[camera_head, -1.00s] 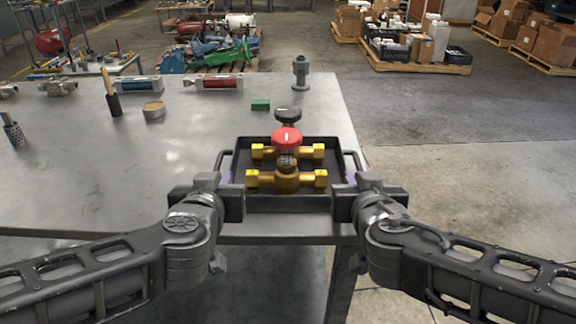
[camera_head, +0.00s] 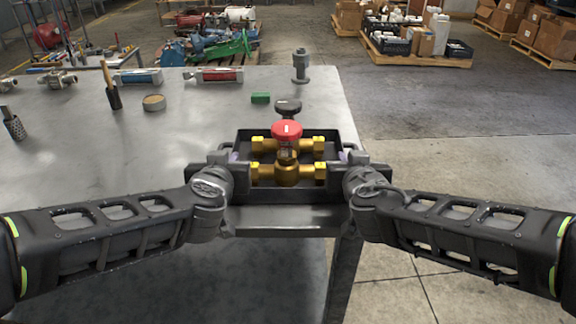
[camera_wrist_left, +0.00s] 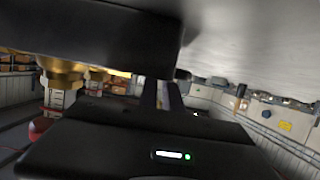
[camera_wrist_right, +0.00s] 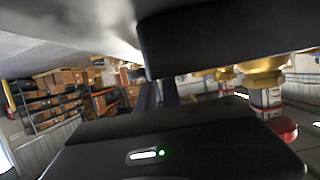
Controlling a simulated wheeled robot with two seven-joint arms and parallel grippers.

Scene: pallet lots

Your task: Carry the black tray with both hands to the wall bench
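The black tray (camera_head: 245,196) sits level at the front right corner of the grey metal table, as far as I can tell resting on it. It carries brass valves (camera_head: 287,173), one with a red knob (camera_head: 286,130) and one with a black knob. My left gripper (camera_head: 232,158) is at the tray's left handle and my right gripper (camera_head: 345,157) at its right handle. In the wrist views the fingers of the left gripper (camera_wrist_left: 164,95) and right gripper (camera_wrist_right: 160,94) are close together beside the tray wall. The gripper bodies mostly hide the handles.
On the table (camera_head: 180,140) stand a green block (camera_head: 260,98), a grey fitting (camera_head: 300,66), a round tin (camera_head: 154,103) and a brush (camera_head: 110,86). Open concrete floor (camera_head: 430,130) lies to the right. Loaded pallets (camera_head: 415,45) stand further back.

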